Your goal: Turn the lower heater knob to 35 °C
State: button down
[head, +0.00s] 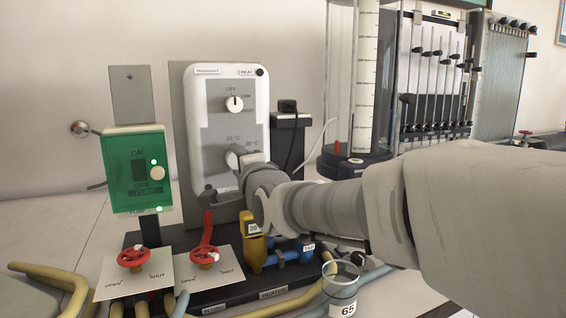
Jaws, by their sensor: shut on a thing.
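The white heater box (222,75) stands upright on a grey backing board at centre left. Its upper knob (233,104) is white with a dark pointer mark pointing up towards the OFF label. The lower heater knob (234,156) sits below, with small °C labels above it on either side. My gripper (244,163) comes in from the right and is shut on the lower knob. The gripper and wrist hide most of this knob, so its pointer and exact setting cannot be read.
A green switch box (122,172) with lit green lamps stands left of the heater. Two red valve wheels (134,258) (205,254) sit in front. A yellow block, blue fittings and a clear beaker marked 65 (341,287) are below my arm. A tall clear cylinder (366,80) stands behind it.

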jog(key=shift+c, duration=1.5)
grip_release()
jog(key=p+v, duration=0.2)
jog(key=v, duration=1.5)
jog(key=shift+p, duration=0.4)
jog(key=shift+s+d, duration=0.1)
jog(key=shift+s, duration=0.05)
